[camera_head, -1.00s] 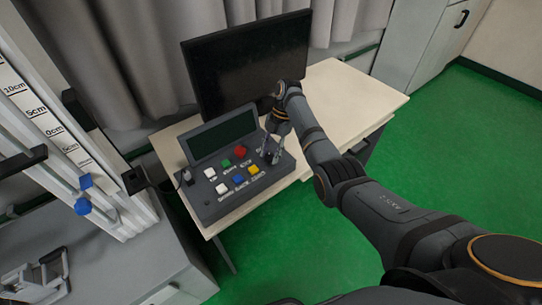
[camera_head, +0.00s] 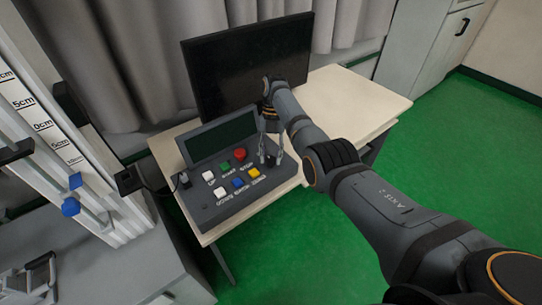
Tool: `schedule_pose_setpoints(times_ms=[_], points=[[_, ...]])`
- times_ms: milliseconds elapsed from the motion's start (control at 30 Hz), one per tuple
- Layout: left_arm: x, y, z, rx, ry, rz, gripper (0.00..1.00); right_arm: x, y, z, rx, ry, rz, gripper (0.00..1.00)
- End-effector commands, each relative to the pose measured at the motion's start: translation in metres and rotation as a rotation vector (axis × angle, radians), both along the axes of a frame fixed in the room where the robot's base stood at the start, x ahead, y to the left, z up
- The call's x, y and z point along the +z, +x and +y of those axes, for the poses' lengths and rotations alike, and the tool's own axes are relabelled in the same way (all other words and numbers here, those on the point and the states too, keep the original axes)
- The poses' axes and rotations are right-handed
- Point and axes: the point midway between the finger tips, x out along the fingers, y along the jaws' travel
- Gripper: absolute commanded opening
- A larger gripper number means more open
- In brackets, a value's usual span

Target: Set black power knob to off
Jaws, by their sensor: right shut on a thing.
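The grey control box (camera_head: 216,204) stands on the cream desk, with coloured buttons and a dark screen. The black power knob (camera_head: 271,160) is at the box's right end, small and partly hidden between my fingers. My right gripper (camera_head: 270,158) reaches down from above and is shut on the knob, one finger on each side of it. The knob's pointer and setting are too small to read. My left gripper is not in view.
A black monitor (camera_head: 246,68) stands right behind the box, close to my right wrist. The drop tower (camera_head: 60,150) with its scale and blue knobs is at the left. The desk's right part (camera_head: 355,105) is clear.

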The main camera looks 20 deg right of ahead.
Motion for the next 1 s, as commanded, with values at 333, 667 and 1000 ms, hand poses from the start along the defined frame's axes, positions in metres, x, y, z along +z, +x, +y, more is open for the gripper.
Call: schedule_pose_setpoints(times_ms=[333,667,1000], points=[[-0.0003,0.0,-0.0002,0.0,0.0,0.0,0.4,-0.0001,0.0,0.0002,0.006,0.0,0.0,0.05],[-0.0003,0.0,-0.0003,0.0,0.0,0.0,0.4,-0.0001,-0.0001,0.0001,0.005,0.0,0.0,0.6],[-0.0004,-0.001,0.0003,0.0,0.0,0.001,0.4,0.0,0.0,0.0,0.004,0.0,0.0,0.6]])
